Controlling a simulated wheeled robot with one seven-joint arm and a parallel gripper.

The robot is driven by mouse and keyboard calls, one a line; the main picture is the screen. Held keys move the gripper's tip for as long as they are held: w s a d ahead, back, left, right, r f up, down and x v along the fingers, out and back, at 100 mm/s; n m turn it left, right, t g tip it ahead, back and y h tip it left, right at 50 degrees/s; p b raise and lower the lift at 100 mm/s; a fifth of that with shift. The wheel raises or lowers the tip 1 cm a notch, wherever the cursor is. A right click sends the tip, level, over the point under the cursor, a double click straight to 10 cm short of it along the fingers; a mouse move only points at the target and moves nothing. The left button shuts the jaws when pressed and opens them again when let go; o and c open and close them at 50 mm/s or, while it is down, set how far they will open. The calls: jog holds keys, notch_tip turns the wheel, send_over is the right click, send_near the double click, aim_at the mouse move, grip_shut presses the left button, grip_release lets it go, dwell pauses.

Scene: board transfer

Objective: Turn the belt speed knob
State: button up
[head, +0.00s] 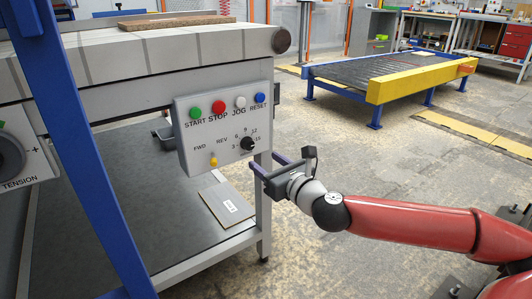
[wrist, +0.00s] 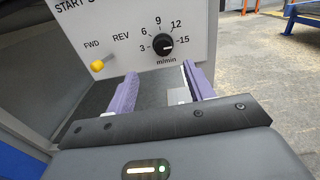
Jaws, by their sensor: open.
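The belt speed knob (head: 247,144) is a small black dial with a numbered scale marked m/min, at the lower right of the light grey control panel (head: 184,145). In the wrist view the knob (wrist: 163,44) is beyond and above my fingertips, roughly between the lines of the two fingers. My gripper (head: 267,162) is just right of and below the knob in the head view, at the panel's right edge. In the wrist view its two purple fingers (wrist: 160,76) are apart with nothing between them, and they do not touch the knob.
A yellow FWD/REV lever (wrist: 98,66) sits left of the knob. START, STOP (head: 218,107), JOG and RESET buttons line the panel's top. A blue post (head: 85,150) crosses the left side. A board (head: 228,204) lies on the lower shelf. Open floor lies to the right.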

aim_at(251, 146)
jog(key=x, duration=0.5)
jog(key=b+x, duration=0.1)
jog(key=x, duration=0.1)
jog(key=shift+w+d+r, duration=0.1)
jog(key=shift+w+r, duration=0.15)
jog(key=shift+w, duration=0.25)
jog(key=c, duration=1)
